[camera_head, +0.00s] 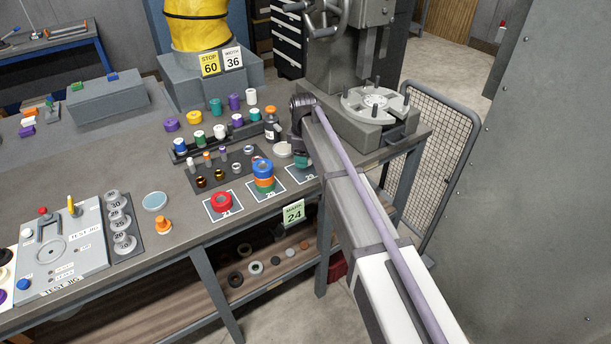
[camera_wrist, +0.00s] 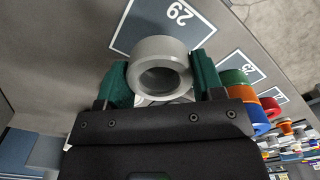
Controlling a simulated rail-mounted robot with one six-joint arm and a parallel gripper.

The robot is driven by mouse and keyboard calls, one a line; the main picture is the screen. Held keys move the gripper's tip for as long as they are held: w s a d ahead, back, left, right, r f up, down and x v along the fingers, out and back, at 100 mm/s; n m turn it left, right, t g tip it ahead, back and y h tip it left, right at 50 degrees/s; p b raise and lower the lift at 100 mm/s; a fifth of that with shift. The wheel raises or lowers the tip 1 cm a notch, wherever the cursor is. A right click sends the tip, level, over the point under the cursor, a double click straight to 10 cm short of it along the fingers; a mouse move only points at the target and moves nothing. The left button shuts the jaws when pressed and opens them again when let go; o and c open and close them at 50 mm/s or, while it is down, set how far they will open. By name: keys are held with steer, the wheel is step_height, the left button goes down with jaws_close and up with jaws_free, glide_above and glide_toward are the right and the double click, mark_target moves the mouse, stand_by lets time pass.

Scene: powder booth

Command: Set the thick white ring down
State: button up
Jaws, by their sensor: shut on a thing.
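The thick white ring (camera_wrist: 160,68) sits between the two green fingers of my gripper (camera_wrist: 162,80) in the wrist view, its hole facing the camera. The fingers press on its left and right sides. Behind it in that view lies the dark square marked 29 (camera_wrist: 150,22), which looks empty where it shows. I cannot tell how high the ring is above the bench. In the head view my gripper (camera_head: 301,161) is at the back of the square marked 29 (camera_head: 301,177), mostly hidden by my arm, and I cannot make out the ring there.
Left of that square, a stack of blue, orange and green rings (camera_head: 263,175) stands on another square. A red ring (camera_head: 221,202) lies on a third. A grey machine with a round table (camera_head: 375,103) stands behind on the right. Bottles and colored caps crowd the bench behind.

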mark_target(304, 170)
steer(key=shift+f, duration=0.15)
step_height(304, 170, down, 4)
steer(key=b, duration=0.3)
steer(key=shift+b, duration=0.4)
steer(key=shift+r+p, duration=0.3)
steer(key=shift+r, duration=0.05)
steer(key=shift+c, duration=0.4)
steer(key=shift+f, duration=0.3)
steer(key=o, duration=1.2)
steer(key=shift+r, duration=0.1)
steer(key=shift+c, duration=0.2)
step_height(304, 170, up, 12)
steer(key=p, duration=1.2)
steer(key=shift+r, duration=0.25)
